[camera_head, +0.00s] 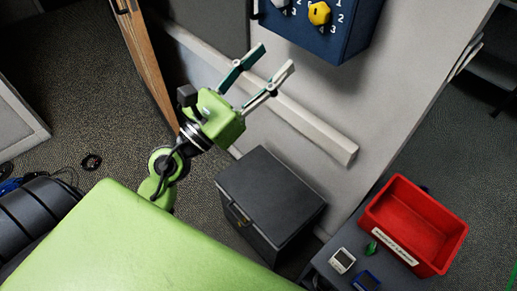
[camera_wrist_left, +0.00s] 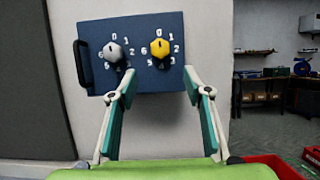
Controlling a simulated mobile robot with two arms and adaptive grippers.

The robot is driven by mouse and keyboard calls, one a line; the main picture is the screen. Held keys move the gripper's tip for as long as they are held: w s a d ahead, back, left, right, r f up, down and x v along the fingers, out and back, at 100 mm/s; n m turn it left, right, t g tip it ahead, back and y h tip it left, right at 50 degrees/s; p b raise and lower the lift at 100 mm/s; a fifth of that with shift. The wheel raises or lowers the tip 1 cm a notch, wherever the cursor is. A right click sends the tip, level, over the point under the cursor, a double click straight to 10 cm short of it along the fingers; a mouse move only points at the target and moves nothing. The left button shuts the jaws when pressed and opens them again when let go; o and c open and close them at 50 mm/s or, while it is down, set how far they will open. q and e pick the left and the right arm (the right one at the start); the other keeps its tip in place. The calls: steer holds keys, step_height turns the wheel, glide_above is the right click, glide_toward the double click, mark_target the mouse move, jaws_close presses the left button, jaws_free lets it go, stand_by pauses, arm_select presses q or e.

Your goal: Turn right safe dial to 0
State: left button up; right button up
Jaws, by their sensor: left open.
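The dark blue safe (camera_wrist_left: 147,25) is on the light wall, with a black handle (camera_wrist_left: 83,63) on its left. Its right dial (camera_wrist_left: 160,47) is yellow, ringed by white digits with 0 at the top. Its left dial (camera_wrist_left: 113,52) is silver. I cannot tell which digit the yellow dial points to. In the head view the safe (camera_head: 336,38) is cut off at the top, with the yellow dial (camera_head: 319,13) near the edge. My left gripper (camera_head: 276,57) is open and empty, below the safe and apart from it. In the wrist view its fingers (camera_wrist_left: 159,72) are spread beneath the dials. My right gripper is not in view.
A white ledge (camera_head: 310,122) runs along the wall below the safe. A black cabinet (camera_head: 270,190) stands on the floor beneath. A red bin (camera_head: 385,250) sits on a table at right, beside small devices (camera_head: 342,260). The space between gripper and safe looks clear.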

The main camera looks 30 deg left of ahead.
arm_select(q)
steer(key=w+a+f+n+g+y+p, duration=0.2)
steer(key=f+n, duration=0.7)
steer(key=f, duration=0.7)
steer(key=w+a+f+n+g+y+p, duration=0.2)
steer(key=f+n, duration=0.8)
steer(key=f, duration=0.6)
steer(key=shift+w+a+y, duration=0.3)
steer(key=shift+w+y, duration=0.45)
steer(key=shift+y, duration=0.35)
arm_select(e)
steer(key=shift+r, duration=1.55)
arm_select(q)
steer(key=shift+f, duration=0.1)
